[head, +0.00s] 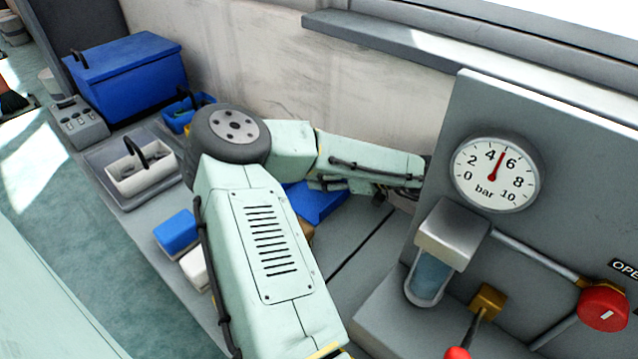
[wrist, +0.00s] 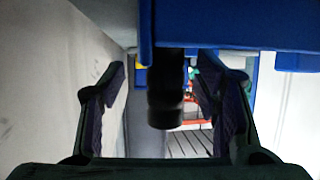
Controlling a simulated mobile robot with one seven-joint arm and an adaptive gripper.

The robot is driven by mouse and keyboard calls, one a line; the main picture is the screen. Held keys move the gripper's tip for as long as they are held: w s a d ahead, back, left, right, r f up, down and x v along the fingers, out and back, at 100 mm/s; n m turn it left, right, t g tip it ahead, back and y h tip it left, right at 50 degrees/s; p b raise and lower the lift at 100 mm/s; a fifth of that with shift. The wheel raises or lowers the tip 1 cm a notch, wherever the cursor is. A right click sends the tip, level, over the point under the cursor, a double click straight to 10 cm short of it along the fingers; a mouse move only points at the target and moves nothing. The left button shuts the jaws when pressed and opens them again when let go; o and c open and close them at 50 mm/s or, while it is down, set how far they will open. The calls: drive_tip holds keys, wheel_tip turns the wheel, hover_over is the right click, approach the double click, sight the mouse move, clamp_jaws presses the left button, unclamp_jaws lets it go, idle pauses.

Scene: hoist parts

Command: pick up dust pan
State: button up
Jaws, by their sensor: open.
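A blue piece (head: 318,203), likely the dust pan, lies under my forearm in the head view, largely hidden by the arm. In the wrist view a blue body (wrist: 225,22) fills the top, and a dark cylindrical handle (wrist: 166,108) hangs down from it. My gripper (wrist: 163,78) is open, with one finger on each side of this handle. The handle appears apart from both fingers. In the head view my gripper is at the right end of the arm, mostly hidden behind the grey gauge panel.
The gauge panel (head: 560,150) with a red knob (head: 604,306) and a red-tipped lever stands close on the right. The wall (head: 300,70) is behind the arm. A blue box (head: 125,75), a white caddy (head: 140,170) and blue and white blocks (head: 176,233) stand at left.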

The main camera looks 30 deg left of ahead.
clamp_jaws()
idle(0.7)
